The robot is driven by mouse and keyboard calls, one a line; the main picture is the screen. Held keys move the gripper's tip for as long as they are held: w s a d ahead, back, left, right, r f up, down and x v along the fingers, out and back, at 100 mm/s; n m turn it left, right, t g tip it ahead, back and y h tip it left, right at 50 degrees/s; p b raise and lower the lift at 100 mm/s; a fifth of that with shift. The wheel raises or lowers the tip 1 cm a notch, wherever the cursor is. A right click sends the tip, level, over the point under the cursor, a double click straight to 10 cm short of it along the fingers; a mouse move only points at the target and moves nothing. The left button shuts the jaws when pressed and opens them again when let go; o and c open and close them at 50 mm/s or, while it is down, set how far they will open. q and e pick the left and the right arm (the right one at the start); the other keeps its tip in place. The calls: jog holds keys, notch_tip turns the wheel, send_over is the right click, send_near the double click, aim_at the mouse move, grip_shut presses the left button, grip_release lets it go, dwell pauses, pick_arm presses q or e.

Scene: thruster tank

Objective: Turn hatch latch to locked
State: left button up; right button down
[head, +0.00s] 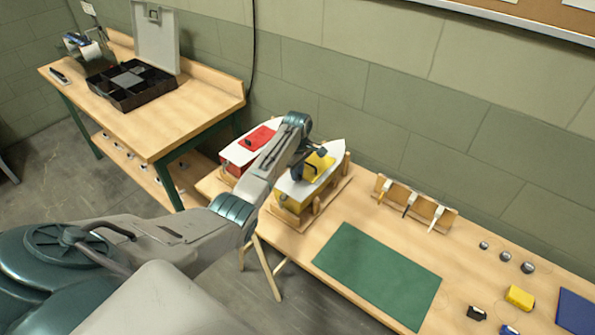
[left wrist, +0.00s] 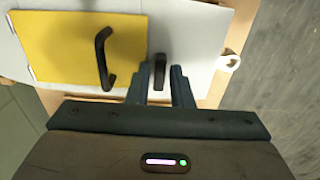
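The yellow hatch (left wrist: 65,50) lies on the white deck (left wrist: 205,45) of a model boat and has a black curved handle (left wrist: 104,60). The small dark latch (left wrist: 160,70) is on the white deck just beside the hatch's right edge, its long side about parallel to that edge. My left gripper (left wrist: 161,82) is open, with a finger on either side of the latch's near end; I cannot tell if they touch it. In the head view my left gripper (head: 307,165) is over the yellow-hatched boat (head: 292,200) and hides part of the hatch. My right gripper is not seen.
A boat with a red hatch (head: 258,137) stands close behind on the left. A green mat (head: 378,273), a tool rack (head: 415,205), a yellow block (head: 519,297) and small weights (head: 505,256) are to the right. A second bench with a black organiser (head: 130,85) is at left.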

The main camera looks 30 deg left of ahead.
pick_arm(q)
grip_shut()
jog(key=m+p, duration=0.1)
jog(key=m, duration=0.2)
jog(key=shift+w, duration=0.15)
jog(key=m, duration=0.4)
jog(key=shift+w+d+m, duration=0.1)
jog(key=shift+w+m, duration=0.05)
jog(key=shift+m, duration=0.15)
jog(key=m, duration=0.5)
jog(key=shift+w+d+m, duration=0.1)
jog(key=shift+d+m, duration=0.05)
jog(key=shift+m, duration=0.15)
jog(key=shift+d+m, duration=0.15)
jog(key=shift+m, duration=2.15)
